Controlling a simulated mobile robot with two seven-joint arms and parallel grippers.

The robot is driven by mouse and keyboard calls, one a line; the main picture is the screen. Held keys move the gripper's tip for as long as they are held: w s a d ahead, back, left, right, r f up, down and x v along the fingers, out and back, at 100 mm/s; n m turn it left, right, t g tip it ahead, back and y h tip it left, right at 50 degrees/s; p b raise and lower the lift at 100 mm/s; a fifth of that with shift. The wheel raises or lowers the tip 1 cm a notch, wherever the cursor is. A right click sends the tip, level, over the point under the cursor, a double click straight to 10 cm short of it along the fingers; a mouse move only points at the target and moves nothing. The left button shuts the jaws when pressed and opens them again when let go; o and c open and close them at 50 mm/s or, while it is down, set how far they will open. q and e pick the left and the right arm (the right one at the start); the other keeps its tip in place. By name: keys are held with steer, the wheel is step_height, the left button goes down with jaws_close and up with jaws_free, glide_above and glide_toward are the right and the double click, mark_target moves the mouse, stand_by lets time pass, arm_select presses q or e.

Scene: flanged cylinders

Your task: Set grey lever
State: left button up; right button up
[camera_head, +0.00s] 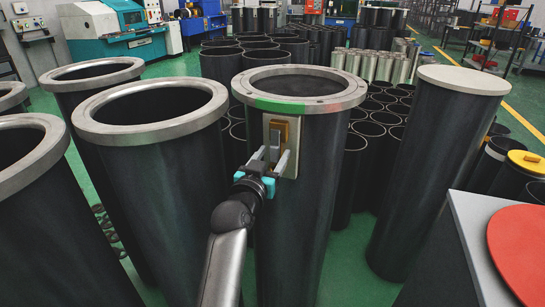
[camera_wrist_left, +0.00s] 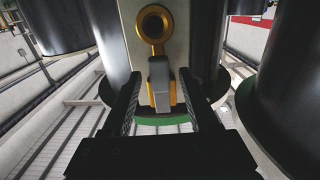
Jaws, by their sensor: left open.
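The grey lever (camera_wrist_left: 159,84) hangs below a gold ring (camera_wrist_left: 154,24) on a gold mount in the left wrist view. My left gripper (camera_wrist_left: 160,100) is open, with one finger on each side of the lever and visible gaps between. In the head view my left gripper (camera_head: 273,161) reaches up to a pale plate (camera_head: 304,128) on a black flanged cylinder (camera_head: 305,205). A brown-gold block (camera_head: 280,130) shows on that plate; I cannot make out the grey lever clearly there. The cylinder's rim is grey with a green and red band. My right gripper is out of view.
Open black flanged cylinders (camera_head: 150,109) stand close on the left. A grey box with a red disc (camera_head: 520,248) is at the lower right. Several shorter black tubes crowd behind.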

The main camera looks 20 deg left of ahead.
arm_select(q)
steer(key=shift+c, duration=0.3)
jaws_close()
stand_by(0.3)
stand_by(0.9)
